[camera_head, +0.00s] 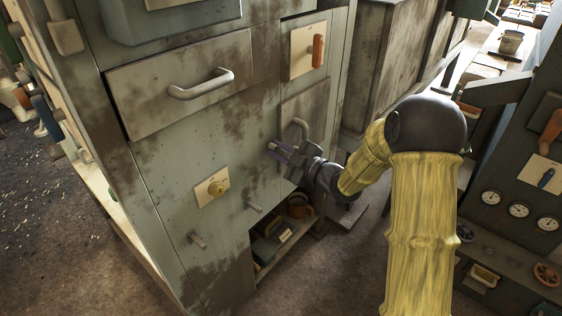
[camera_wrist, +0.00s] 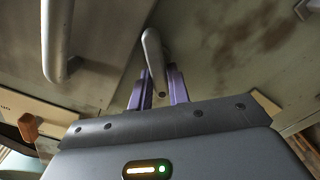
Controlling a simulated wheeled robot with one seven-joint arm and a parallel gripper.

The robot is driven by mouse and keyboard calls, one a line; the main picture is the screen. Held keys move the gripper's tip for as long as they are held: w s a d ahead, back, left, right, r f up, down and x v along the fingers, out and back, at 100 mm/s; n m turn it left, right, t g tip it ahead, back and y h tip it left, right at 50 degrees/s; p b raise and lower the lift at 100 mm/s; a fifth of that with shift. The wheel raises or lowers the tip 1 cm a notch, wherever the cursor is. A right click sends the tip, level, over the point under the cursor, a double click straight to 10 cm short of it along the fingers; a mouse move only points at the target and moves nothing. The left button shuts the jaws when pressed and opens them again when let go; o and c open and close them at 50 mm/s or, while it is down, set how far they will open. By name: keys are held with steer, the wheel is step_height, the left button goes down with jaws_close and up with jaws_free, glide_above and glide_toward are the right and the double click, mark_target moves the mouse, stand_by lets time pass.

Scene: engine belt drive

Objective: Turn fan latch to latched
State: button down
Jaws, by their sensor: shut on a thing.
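A grey, round-ended bar (camera_wrist: 151,45), which looks like the fan latch, sits on the grey-green cabinet panel in the wrist view. The purple fingers of my gripper (camera_wrist: 158,84) are shut on it, one on each side. In the head view my gripper (camera_head: 277,151) is at the cabinet front, just below and left of the small door's handle. There the fingers mostly hide the latch. I cannot tell its exact turn angle.
The small door's curved handle (camera_head: 301,129) is close to my gripper and also shows in the wrist view (camera_wrist: 56,42). An orange lever (camera_head: 318,50) is above. A yellow knob (camera_head: 216,188) and grey peg (camera_head: 254,207) are lower left. An open shelf (camera_head: 283,246) is below.

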steer(key=n+b, duration=0.4)
steer(key=b, duration=0.2)
steer(key=f+n+b, duration=0.1)
steer(key=n+b, duration=0.4)
steer(key=b, duration=0.1)
steer(key=shift+s+f+b, duration=0.1)
steer(key=shift+f+b, duration=0.05)
steer(key=shift+b, duration=0.25)
steer(key=c, duration=1.6)
jaws_free()
steer(key=shift+c, duration=0.2)
steer(key=p+v, duration=0.3)
steer(key=v, duration=1.4)
steer(key=shift+s, duration=0.2)
steer(key=shift+w+d, duration=0.1)
steer(key=shift+d, duration=0.05)
